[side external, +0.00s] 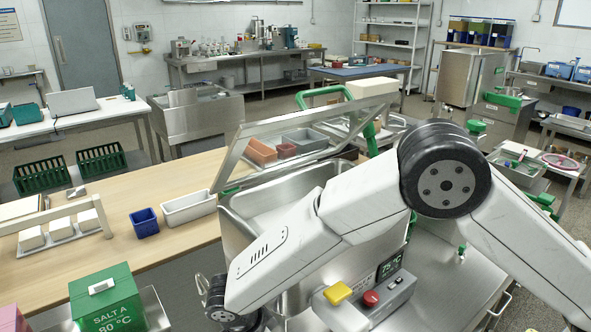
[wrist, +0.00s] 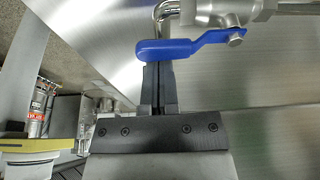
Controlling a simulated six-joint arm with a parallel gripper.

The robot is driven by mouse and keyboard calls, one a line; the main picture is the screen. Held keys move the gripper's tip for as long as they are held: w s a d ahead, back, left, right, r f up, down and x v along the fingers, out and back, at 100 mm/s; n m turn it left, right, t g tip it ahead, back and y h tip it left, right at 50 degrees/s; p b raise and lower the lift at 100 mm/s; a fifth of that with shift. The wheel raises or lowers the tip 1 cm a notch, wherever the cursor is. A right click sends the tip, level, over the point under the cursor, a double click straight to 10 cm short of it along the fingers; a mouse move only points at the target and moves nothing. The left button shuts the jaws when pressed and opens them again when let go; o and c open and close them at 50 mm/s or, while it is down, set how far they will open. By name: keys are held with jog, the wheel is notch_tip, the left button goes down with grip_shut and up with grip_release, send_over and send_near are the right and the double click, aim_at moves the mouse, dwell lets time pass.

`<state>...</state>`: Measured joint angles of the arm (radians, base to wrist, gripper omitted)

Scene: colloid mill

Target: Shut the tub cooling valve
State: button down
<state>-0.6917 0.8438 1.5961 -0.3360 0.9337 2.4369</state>
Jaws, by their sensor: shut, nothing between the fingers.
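The valve has a blue lever (wrist: 185,46) on a steel body (wrist: 228,12), at the top of the wrist view. The lever runs left from its pivot bolt, roughly in line with the pipe. My gripper (wrist: 158,66) is shut and empty, its dark fingertips right at the lever's left, free end. I cannot tell whether they touch it. In the side view, the steel tub (side external: 262,215) stands behind my arm, with its lid (side external: 232,160) raised. The valve and my fingers do not show there.
A control box with a red button (side external: 370,298), a yellow part (side external: 337,293) and a display (side external: 390,267) sits in front of the tub. A wooden bench (side external: 120,215) with a blue bin (side external: 145,223) and a white bin (side external: 188,208) stands left. A bent steel pipe (wrist: 163,12) runs behind the lever.

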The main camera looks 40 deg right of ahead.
jog(key=shift+s+a, duration=0.1)
jog(key=shift+a, duration=0.35)
jog(key=w+a+m+g, duration=0.2)
jog(key=w+a+m, duration=0.2)
jog(key=a+m, duration=0.2)
jog(key=shift+w+a, duration=0.3)
jog(key=shift+a, duration=0.05)
dwell(0.9)
jog(key=shift+w, duration=0.15)
jog(key=shift+w+a+r, duration=0.1)
jog(key=shift+r, duration=0.05)
dwell(0.5)
jog(key=s+v, duration=0.1)
jog(key=v, duration=0.6)
jog(key=shift+w+r, duration=0.3)
